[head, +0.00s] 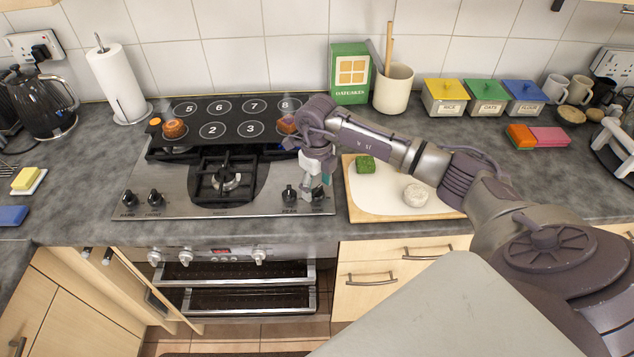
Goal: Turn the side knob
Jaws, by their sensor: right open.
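The steel hob (255,204) has two dark knobs at its front left, an outer one (128,198) and an inner one (154,197). Two more stand at its front right, an inner one (289,194) and an outer one (318,193). The labels below them are too small to read surely, so I cannot tell which is the side knob. My right gripper (316,183) is open and points down just above the outer right knob. Whether it touches that knob is unclear. My left gripper is out of view.
A black numbered panel (212,129) covers the hob's back, with small brown items on it. A white board (385,205) with a green block and a pale round lump lies right of the hob. Below, an oven front has light knobs (258,257) and racks showing.

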